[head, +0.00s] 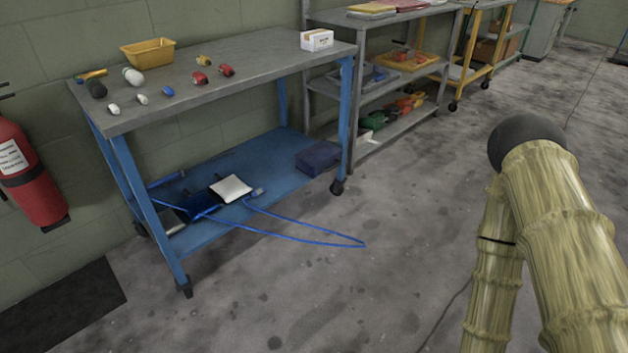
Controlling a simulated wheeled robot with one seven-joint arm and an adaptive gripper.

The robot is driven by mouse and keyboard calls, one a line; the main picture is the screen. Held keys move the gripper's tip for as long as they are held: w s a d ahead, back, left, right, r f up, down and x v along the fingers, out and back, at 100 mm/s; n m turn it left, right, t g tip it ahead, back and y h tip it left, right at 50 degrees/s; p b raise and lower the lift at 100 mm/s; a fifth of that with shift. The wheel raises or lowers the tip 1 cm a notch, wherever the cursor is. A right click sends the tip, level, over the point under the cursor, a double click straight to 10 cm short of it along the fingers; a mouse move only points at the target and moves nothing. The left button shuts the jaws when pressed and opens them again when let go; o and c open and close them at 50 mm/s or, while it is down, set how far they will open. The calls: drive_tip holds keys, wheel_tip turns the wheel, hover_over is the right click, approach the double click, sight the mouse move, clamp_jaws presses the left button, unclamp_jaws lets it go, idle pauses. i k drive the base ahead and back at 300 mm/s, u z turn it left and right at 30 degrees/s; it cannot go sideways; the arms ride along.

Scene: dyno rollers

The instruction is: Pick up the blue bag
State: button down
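A dark blue, box-shaped item (319,158), which looks like the blue bag, rests on the right end of the blue lower shelf (255,165) of the workbench. Another dark blue item (190,204) lies on the left part of that shelf, partly covered by blue cable; I cannot tell what it is. My arm shows at the right of the head view, well apart from the workbench. My gripper is outside the picture.
The workbench top (225,83) holds a yellow bin (148,52), a white box (317,40) and several small parts. A blue cable (300,234) hangs over the shelf front. A fire extinguisher (30,175) is at left. Open concrete floor (400,200) lies in front.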

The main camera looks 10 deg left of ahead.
sight(324, 156)
drive_tip(key=u, duration=0.6)
drive_tip(key=i, duration=0.75)
drive_tip(key=u, duration=0.6)
drive_tip(key=i, duration=0.9)
drive_tip(key=z, duration=0.75)
drive_tip(key=i, duration=0.5)
drive_tip(key=z, duration=0.4)
